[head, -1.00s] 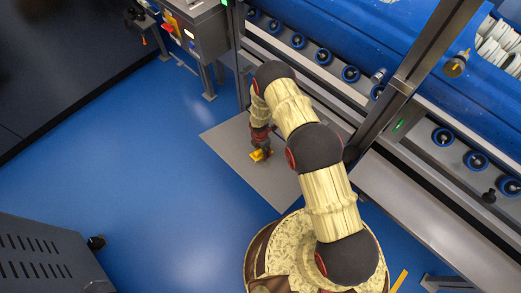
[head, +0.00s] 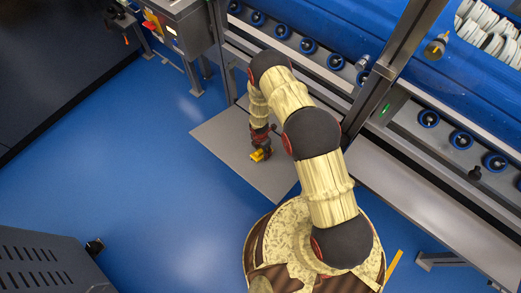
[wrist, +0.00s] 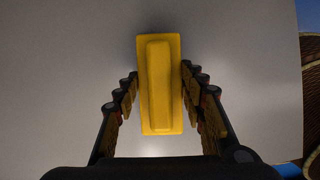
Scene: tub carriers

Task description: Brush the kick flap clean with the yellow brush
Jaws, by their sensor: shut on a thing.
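The kick flap (head: 225,133) is a flat grey plate low in front of the conveyor line in the head view. It fills most of the wrist view as a pale grey surface (wrist: 70,60), and I see no clear dirt on it. My gripper (head: 261,149) points down over the flap and is shut on the yellow brush (head: 257,156). In the wrist view the brush (wrist: 160,85) is a yellow block with a raised grip between the two fingers. Its underside is hidden, so I cannot tell whether it touches the flap.
A blue machine with a roller rail (head: 307,45) runs along the back. A steel post (head: 385,85) stands right of my arm. A grey control box (head: 183,25) is at upper left and a dark cabinet (head: 40,262) at lower left. Blue floor (head: 140,170) between is clear.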

